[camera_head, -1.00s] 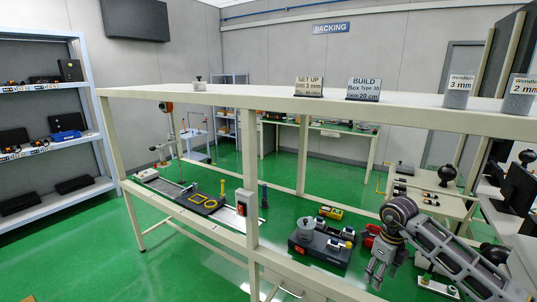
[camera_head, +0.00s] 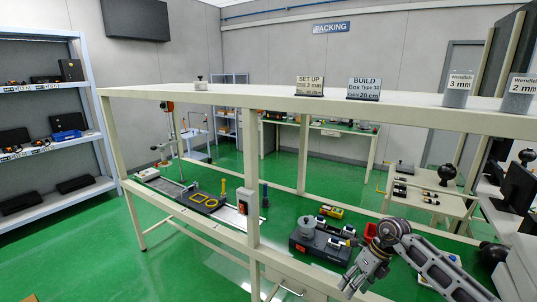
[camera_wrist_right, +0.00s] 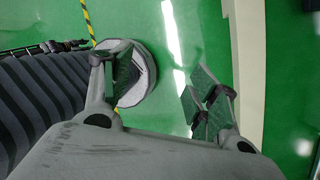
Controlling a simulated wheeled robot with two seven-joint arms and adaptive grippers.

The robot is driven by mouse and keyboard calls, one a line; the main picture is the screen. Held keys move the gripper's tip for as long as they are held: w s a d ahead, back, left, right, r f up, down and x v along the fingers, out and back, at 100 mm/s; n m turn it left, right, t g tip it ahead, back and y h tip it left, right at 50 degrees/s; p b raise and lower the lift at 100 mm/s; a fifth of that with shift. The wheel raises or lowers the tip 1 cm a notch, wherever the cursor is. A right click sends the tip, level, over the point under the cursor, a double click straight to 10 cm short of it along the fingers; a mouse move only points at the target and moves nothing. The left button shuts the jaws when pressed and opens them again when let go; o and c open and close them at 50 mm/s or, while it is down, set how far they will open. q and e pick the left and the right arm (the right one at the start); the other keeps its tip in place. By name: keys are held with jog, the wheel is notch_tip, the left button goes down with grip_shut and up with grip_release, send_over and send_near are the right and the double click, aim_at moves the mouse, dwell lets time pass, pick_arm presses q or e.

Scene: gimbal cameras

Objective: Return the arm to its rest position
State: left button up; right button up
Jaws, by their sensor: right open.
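My right arm comes in from the lower right in the head view. Its gripper (camera_head: 357,283) hangs low, in front of the bench frame, with its fingers pointing down and to the left. In the right wrist view the gripper's fingers (camera_wrist_right: 160,95) are spread apart with nothing between them. Green floor shows beyond the gap. A dark ribbed part and a round grey-white part at the left of that view seem to belong to my own body. My left arm and gripper are not seen.
The bench frame (camera_head: 252,160) stands close, with its upper shelf (camera_head: 300,101) above the arm. A grey device (camera_head: 322,243) sits on the lower level, left of the arm. Dark monitors (camera_head: 516,188) stand at the right.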

jog(key=w+a+f+m+t+y, duration=0.4)
jog(key=a+f+m+t+y, duration=0.2)
jog(key=a+f+m+y, duration=0.55)
jog(key=s+d+f+m+t+h, duration=0.25)
jog(key=f+m+h, duration=0.2)
jog(key=f, duration=0.35)
jog(key=s+d+f+m+t+h, duration=0.2)
jog(key=d+f+m+h, duration=0.15)
jog(key=f+m, duration=0.35)
jog(key=s+d+f+m+t+h, duration=0.2)
jog(key=s+d+f+m+h, duration=0.15)
jog(key=f, duration=0.55)
jog(key=s+d+f+m+g+h, duration=0.2)
jog(key=s+f+m, duration=0.2)
jog(key=s+f, duration=0.45)
jog(key=s+d+f+m+g+h, duration=0.1)
jog(key=s+d+f+m+g, duration=0.2)
jog(key=s+f, duration=0.6)
jog(key=s+a+f+m+g, duration=0.1)
jog(key=s+f+g, duration=0.1)
jog(key=s, duration=0.7)
jog(key=s+a+f+m+g+h, duration=0.1)
jog(key=s+f+m+g, duration=0.1)
jog(key=s, duration=0.7)
jog(key=s+a+f+m+g, duration=0.1)
jog(key=s+f+m+g, duration=0.1)
jog(key=s, duration=0.7)
jog(key=shift+s+a+f, duration=0.2)
jog(key=shift+a+f, duration=0.05)
jog(key=shift+f, duration=0.15)
